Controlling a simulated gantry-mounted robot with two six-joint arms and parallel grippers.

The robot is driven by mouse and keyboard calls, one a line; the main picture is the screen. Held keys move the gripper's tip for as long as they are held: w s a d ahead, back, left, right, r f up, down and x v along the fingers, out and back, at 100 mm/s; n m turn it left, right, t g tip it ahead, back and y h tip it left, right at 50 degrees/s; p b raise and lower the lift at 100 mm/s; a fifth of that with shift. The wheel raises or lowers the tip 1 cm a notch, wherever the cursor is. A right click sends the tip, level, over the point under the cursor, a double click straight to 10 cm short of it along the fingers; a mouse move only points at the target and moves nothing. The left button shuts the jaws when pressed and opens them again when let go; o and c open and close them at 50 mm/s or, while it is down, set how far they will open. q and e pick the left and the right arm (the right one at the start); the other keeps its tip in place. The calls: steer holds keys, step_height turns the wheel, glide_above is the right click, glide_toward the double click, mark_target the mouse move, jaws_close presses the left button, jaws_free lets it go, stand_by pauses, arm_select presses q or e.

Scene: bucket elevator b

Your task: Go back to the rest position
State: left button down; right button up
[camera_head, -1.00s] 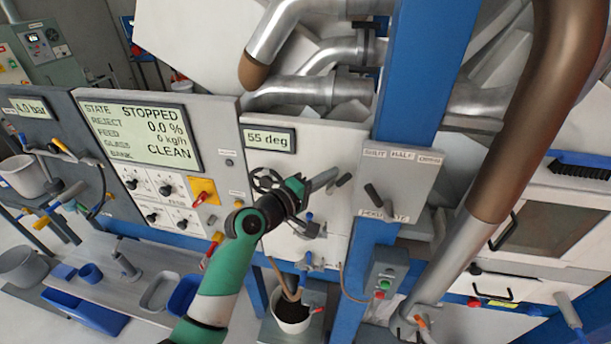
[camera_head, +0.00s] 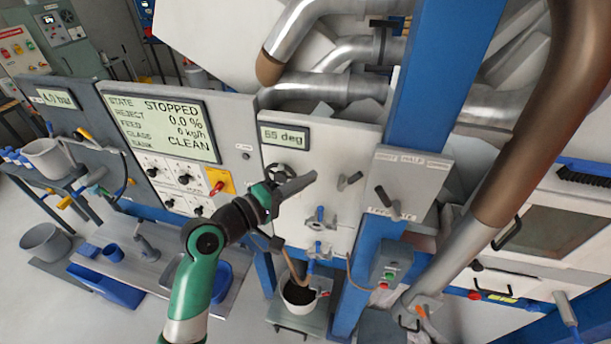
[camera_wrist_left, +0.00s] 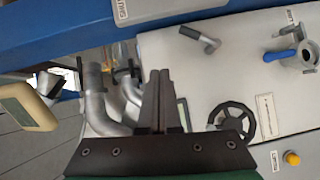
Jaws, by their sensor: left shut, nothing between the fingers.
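My left gripper (camera_head: 300,182) is shut and empty in the head view. It stands in front of the white panel with the "65 deg" display (camera_head: 284,136). In the left wrist view its two fingers (camera_wrist_left: 158,85) lie together with nothing between them. A black handwheel (camera_wrist_left: 233,122) is to the right of the fingers there. In the head view the handwheel (camera_head: 283,172) is partly hidden behind my gripper. My right gripper does not show in either view.
A black lever handle (camera_head: 348,181) and blue-handled valves (camera_head: 320,217) are on the panel close to my gripper. A white bucket (camera_head: 299,295) of dark material stands below. A control panel (camera_head: 160,135) reads STOPPED. A blue post (camera_head: 425,95) rises at the right.

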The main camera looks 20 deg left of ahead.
arm_select(q)
steer(key=s+d+r+m+t+h, duration=0.1)
steer(key=s+d+r+m+t, duration=0.15)
steer(key=r, duration=0.65)
steer(key=s+d+r+m+t+h, duration=0.1)
steer(key=s+d+r+m, duration=0.2)
steer(key=r, duration=0.6)
steer(key=s+a+r+m+t+y, duration=0.2)
steer(key=s+r+m+t+y, duration=0.1)
steer(key=s+r, duration=0.4)
steer(key=s+a+r+m+t+y, duration=0.2)
steer(key=s+r+m+t+y, duration=0.2)
steer(key=s+r, duration=0.3)
steer(key=shift+s+a+r+t, duration=0.35)
steer(key=shift+r+t, duration=0.2)
steer(key=shift+r, duration=0.4)
